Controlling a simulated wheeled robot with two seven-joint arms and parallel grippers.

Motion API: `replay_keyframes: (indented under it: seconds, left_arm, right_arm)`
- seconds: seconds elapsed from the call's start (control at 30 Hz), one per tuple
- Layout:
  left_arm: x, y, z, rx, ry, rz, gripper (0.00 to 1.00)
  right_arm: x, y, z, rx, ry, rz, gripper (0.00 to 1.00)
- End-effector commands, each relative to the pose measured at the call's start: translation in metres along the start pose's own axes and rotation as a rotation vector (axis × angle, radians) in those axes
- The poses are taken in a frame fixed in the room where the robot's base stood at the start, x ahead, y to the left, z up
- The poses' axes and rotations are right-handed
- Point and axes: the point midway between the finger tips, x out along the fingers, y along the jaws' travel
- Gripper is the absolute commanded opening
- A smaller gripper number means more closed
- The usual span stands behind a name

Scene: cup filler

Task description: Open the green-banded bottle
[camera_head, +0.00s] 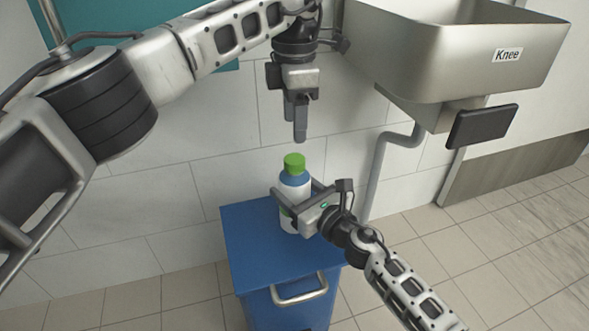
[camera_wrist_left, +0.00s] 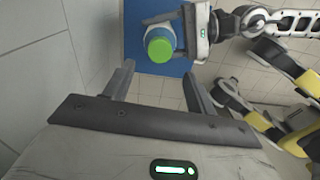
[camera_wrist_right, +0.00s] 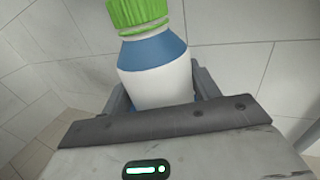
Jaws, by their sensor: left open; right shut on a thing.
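A white bottle (camera_head: 295,188) with a blue shoulder and a green cap (camera_head: 294,162) stands upright on the blue cabinet top. My right gripper (camera_head: 298,197) is shut around its body from the right; its fingers hide part of the bottle. In the right wrist view the bottle (camera_wrist_right: 160,85) sits between the fingers, its cap (camera_wrist_right: 138,14) cut by the top edge. My left gripper (camera_head: 295,118) is open and empty, pointing down above the cap with a gap between. In the left wrist view the cap (camera_wrist_left: 160,46) shows beyond the fingers.
The blue cabinet (camera_head: 255,245) has a metal handle (camera_head: 300,289) at its front. A metal sink (camera_head: 450,60) labelled "Knee" hangs on the wall at upper right, its drain pipe (camera_head: 380,165) below. A tiled wall stands close behind the cabinet.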

Motion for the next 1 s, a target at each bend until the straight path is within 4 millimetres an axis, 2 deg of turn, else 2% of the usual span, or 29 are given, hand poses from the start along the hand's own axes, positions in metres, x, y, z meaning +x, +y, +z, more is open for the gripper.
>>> replay_keyframes:
  seconds: [0.17,0.4,0.6,0.83,1.0]
  left_arm:
    - [0.000,0.000,0.000,0.316,0.000,0.001,0.56]
    - [0.000,0.000,0.000,0.924,0.001,0.001,0.56]
    - [0.000,0.000,0.000,1.308,0.000,0.001,0.56]
    - [0.003,0.000,0.000,1.490,0.000,0.000,0.56]
    - [0.022,0.000,-0.001,1.502,0.000,-0.003,0.56]
  right_arm:
    - [0.000,0.000,-0.001,0.000,0.001,0.000,0.00]
    - [0.000,0.000,-0.001,0.000,0.001,0.000,0.00]
    - [0.000,0.000,-0.001,0.000,0.001,0.000,0.00]
    - [0.000,0.000,-0.001,0.000,0.002,0.000,0.00]
    - [0.000,0.000,-0.001,0.000,0.002,0.000,0.00]
